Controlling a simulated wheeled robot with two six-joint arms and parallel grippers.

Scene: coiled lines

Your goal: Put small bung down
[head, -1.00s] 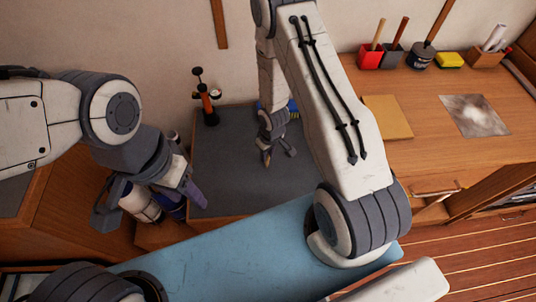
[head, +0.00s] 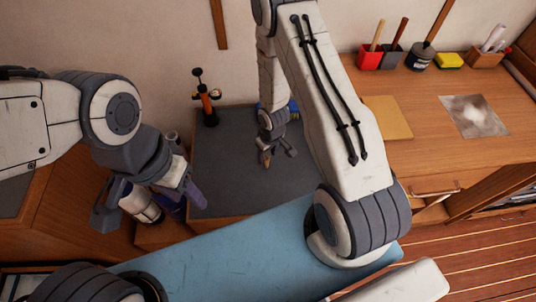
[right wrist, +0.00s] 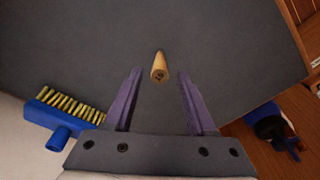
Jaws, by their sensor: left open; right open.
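The small bung (right wrist: 160,67) is a short tan wooden plug with a dark mark on its near end. In the right wrist view it is on the dark grey worktop (right wrist: 215,45), centred just beyond the tips of my right gripper (right wrist: 160,73). The purple fingers are open on either side, with a gap to the bung. In the head view the bung (head: 267,160) shows as a small tan spot by my right gripper (head: 279,155). My left gripper (head: 150,205) is open at the left, over white and blue containers (head: 141,203), away from the bung.
A blue brush (right wrist: 62,112) with yellow bristles lies left of my right gripper. A black-and-orange upright tool (head: 207,105) stands at the worktop's back left. A wooden desk with red and grey holders (head: 371,57) is at right. The worktop's middle is clear.

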